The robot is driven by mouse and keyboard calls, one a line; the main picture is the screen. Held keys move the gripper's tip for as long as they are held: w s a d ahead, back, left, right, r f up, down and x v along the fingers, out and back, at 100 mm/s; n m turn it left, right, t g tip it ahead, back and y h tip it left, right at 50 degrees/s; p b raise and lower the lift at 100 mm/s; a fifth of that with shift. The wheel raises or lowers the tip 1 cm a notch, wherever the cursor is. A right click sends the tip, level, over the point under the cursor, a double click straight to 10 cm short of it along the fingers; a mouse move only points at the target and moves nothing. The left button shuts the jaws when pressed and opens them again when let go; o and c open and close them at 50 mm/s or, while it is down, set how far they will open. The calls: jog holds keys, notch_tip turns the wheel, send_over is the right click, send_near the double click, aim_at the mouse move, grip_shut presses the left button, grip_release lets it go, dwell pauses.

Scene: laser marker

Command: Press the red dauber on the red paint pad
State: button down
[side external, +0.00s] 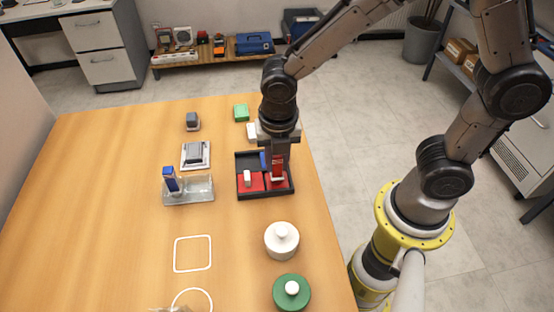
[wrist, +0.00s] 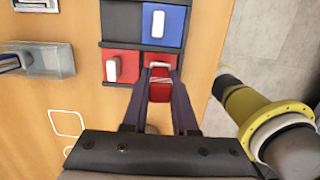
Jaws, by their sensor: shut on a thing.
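A black tray (side external: 265,196) on the wooden table has several compartments; it also shows in the wrist view (wrist: 100,44). My gripper (wrist: 160,84) is shut on the red dauber (wrist: 160,92), which also shows in the side view (side external: 277,170). The dauber is upright at the front right compartment, over the red pad (side external: 284,186). I cannot tell whether its lower end touches the pad. The front left compartment is red (wrist: 109,72), with a white-handled piece (wrist: 113,69) in it. A blue compartment (wrist: 174,25) with a white handle lies behind.
A clear container (side external: 200,191) with a blue-topped item stands left of the tray. The left of the table is clear.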

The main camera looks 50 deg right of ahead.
jog(key=shift+f, duration=0.1)
jog(key=shift+r, duration=3.55)
